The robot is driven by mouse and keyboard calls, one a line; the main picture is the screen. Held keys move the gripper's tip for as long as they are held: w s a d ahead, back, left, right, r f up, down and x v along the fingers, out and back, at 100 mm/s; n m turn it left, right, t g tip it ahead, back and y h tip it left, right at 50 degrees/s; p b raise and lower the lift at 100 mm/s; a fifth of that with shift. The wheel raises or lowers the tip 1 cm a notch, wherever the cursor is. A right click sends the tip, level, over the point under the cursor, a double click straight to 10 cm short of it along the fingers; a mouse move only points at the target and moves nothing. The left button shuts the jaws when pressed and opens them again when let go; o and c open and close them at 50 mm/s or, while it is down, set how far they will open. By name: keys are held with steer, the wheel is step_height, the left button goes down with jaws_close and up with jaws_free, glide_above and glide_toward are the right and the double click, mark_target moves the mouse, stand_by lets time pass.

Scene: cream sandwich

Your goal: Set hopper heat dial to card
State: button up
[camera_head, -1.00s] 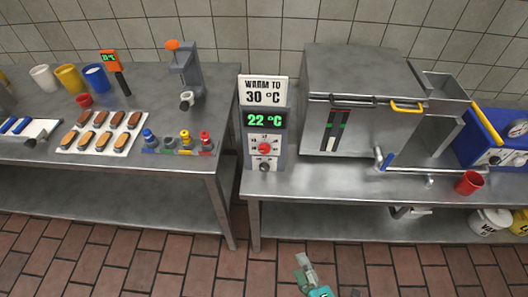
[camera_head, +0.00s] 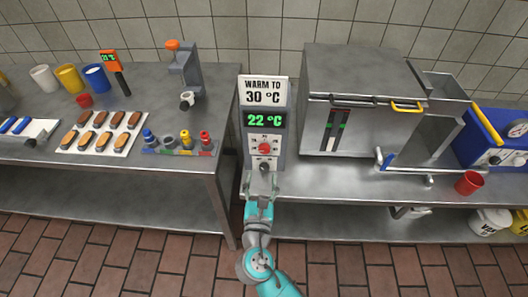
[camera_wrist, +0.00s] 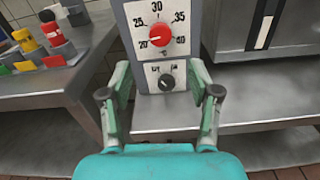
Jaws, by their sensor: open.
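The control panel stands at the left end of the right table, with a card (camera_head: 263,91) reading "WARM TO 30 °C" and a green display (camera_head: 265,120) reading 22 °C. Its red heat dial (camera_head: 264,148) also shows in the wrist view (camera_wrist: 159,34), inside a scale from 20 to 40. The dial's white mark points left, near 20. A smaller black knob (camera_wrist: 166,81) sits below it. My gripper (camera_head: 262,180) is in front of the panel's lower part. In the wrist view its fingers (camera_wrist: 160,78) are open and empty, framing the black knob, below the red dial.
A large steel machine (camera_head: 355,80) with a yellow handle stands right of the panel, with a red cup (camera_head: 469,183) farther right. The left table (camera_head: 140,190) holds a tray of brown bars (camera_head: 101,132) and coloured pegs (camera_head: 185,139). A gap separates the tables.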

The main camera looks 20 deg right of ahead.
mark_target(264, 151)
steer(key=x, duration=1)
steer(key=shift+w, duration=0.2)
steer(key=c, duration=1.2)
